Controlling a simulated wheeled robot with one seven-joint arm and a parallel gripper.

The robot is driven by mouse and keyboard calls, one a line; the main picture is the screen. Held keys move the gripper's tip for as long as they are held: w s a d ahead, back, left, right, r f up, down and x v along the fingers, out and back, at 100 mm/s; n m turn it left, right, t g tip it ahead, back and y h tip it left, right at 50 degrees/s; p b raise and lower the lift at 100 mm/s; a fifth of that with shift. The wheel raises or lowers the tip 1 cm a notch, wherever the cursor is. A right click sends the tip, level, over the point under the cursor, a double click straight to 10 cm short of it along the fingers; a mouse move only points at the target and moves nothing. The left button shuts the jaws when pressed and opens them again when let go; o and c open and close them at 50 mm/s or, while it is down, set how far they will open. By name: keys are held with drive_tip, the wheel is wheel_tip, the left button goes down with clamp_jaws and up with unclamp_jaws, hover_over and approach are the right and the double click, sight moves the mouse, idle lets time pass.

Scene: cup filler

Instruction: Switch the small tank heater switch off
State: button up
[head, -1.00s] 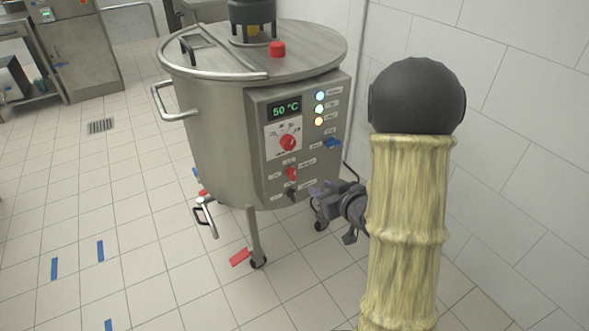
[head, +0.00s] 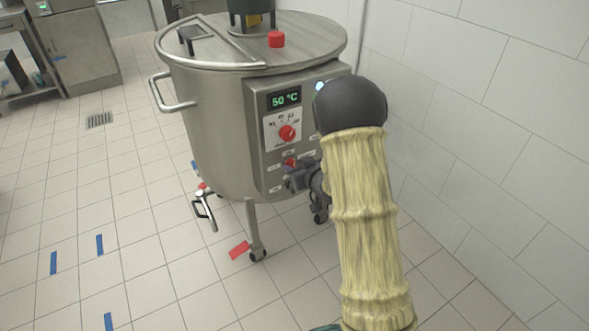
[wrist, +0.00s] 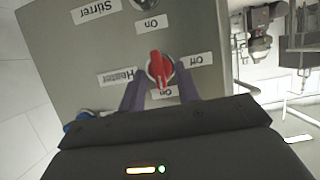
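In the wrist view, which is upside down, the switch (wrist: 160,68) sits by the "Heater" label (wrist: 116,77). Its handle lies roughly in line with the "On" label (wrist: 165,93); an "Off" label (wrist: 196,60) is to the right. My gripper (wrist: 160,86) is open, its two purple fingers on either side of the switch's near end. I cannot tell whether they touch it.
Above the switch are a red dial (head: 287,133) and a display (head: 285,98) reading 50 °C. A label "Stirrer" (wrist: 96,10) marks the neighbouring switch. A tiled wall (head: 480,150) stands close on the right. The floor at left is open.

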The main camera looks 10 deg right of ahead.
drive_tip(key=shift+w+a+f, duration=0.1)
drive_tip(key=shift+w+f, duration=0.05)
drive_tip(key=shift+w, duration=0.2)
clamp_jaws()
